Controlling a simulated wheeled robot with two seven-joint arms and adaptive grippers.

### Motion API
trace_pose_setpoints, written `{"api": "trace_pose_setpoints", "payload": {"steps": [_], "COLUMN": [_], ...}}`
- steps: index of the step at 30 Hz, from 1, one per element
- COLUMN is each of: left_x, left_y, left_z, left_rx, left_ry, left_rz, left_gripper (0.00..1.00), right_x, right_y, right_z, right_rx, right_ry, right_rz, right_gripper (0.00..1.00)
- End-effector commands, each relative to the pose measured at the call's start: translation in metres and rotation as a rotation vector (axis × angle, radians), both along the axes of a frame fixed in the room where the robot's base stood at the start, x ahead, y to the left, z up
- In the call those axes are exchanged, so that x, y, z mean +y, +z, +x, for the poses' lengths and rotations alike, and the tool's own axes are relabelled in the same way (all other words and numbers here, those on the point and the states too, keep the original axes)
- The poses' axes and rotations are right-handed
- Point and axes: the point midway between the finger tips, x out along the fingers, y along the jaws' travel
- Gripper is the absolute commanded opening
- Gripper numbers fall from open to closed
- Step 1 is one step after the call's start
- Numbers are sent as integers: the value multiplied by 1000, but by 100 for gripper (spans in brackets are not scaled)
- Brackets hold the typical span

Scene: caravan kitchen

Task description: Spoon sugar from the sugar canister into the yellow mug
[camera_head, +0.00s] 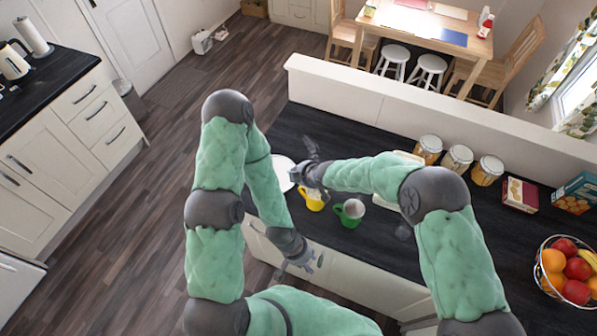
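The yellow mug (313,203) stands on the dark counter, partly covered by my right gripper. Three lidded glass jars stand in a row at the counter's back: left jar (428,149), middle jar (458,158), right jar (488,170). I cannot tell which is the sugar canister. My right gripper (297,172) is above the counter, just behind the yellow mug; its fingers are too small and dark to read. My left gripper (302,266) hangs in front of the counter's front edge, fingers apart and empty. I cannot make out a spoon.
A green mug (343,218) stands right of the yellow one. A white plate (281,172) lies beside my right gripper. Boxes (520,194) and a fruit basket (566,270) are on the right. A low white wall (420,112) bounds the counter's back.

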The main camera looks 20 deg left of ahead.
Motion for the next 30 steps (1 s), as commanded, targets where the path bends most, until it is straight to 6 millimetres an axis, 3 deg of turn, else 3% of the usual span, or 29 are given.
{"api": "trace_pose_setpoints", "payload": {"steps": [30], "left_x": [0], "left_y": [32], "left_z": [0], "left_rx": [0], "left_ry": [0], "left_rz": [0], "left_gripper": [40], "right_x": [3], "right_y": [0], "right_z": [1], "right_rx": [24], "right_ry": [21], "right_rz": [-49], "right_gripper": [2]}}
